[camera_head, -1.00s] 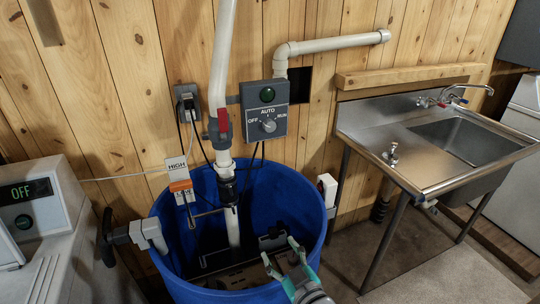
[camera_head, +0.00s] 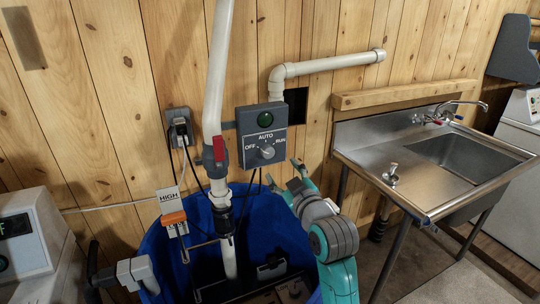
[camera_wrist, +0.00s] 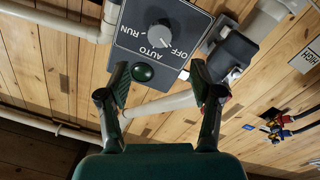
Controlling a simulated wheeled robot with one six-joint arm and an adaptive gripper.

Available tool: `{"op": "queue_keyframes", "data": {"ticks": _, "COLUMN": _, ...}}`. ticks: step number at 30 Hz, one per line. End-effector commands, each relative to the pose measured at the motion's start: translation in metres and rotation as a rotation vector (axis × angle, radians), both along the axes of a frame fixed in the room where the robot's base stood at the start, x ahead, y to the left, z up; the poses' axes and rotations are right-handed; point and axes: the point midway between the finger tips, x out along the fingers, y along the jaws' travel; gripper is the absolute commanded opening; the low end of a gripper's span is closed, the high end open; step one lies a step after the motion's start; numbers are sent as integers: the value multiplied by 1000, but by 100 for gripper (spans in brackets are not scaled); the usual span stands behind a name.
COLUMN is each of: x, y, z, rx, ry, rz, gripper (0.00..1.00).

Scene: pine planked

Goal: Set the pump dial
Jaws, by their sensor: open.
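The pump control box (camera_head: 262,137) is a grey panel on the plank wall, marked OFF, AUTO and RUN, with a dark green lamp (camera_head: 265,119) at its top. I cannot surely tell which mark the dial points to. My gripper (camera_head: 284,172) is open and empty, just below and right of the box. In the wrist view the dial (camera_wrist: 160,37) shows turned about, beyond the spread fingertips (camera_wrist: 158,70), apart from them.
A blue tub (camera_head: 175,265) with a white pipe (camera_head: 218,70) and a red-handled valve (camera_head: 219,149) stands below. An orange-and-white HIGH tag (camera_head: 171,206) hangs left. A steel sink (camera_head: 400,160) is at right. A grey machine (camera_head: 35,250) stands left.

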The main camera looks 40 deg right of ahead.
Motion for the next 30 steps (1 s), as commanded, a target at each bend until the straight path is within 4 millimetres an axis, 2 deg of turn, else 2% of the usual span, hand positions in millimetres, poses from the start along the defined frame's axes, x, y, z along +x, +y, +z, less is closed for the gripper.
{"op": "queue_keyframes", "data": {"ticks": 9, "x": 52, "y": -18, "z": 1, "rx": 1, "ry": 0, "rz": 0, "gripper": 65}}
{"op": "queue_keyframes", "data": {"ticks": 15, "x": 78, "y": -27, "z": 1, "rx": 1, "ry": -1, "rz": 0, "gripper": 65}}
{"op": "queue_keyframes", "data": {"ticks": 21, "x": 90, "y": -31, "z": 0, "rx": 1, "ry": -1, "rz": 0, "gripper": 65}}
{"op": "queue_keyframes", "data": {"ticks": 29, "x": 91, "y": -31, "z": 0, "rx": 1, "ry": -1, "rz": 0, "gripper": 65}}
{"op": "queue_keyframes", "data": {"ticks": 30, "x": 91, "y": -31, "z": 0, "rx": 1, "ry": -1, "rz": 0, "gripper": 62}}
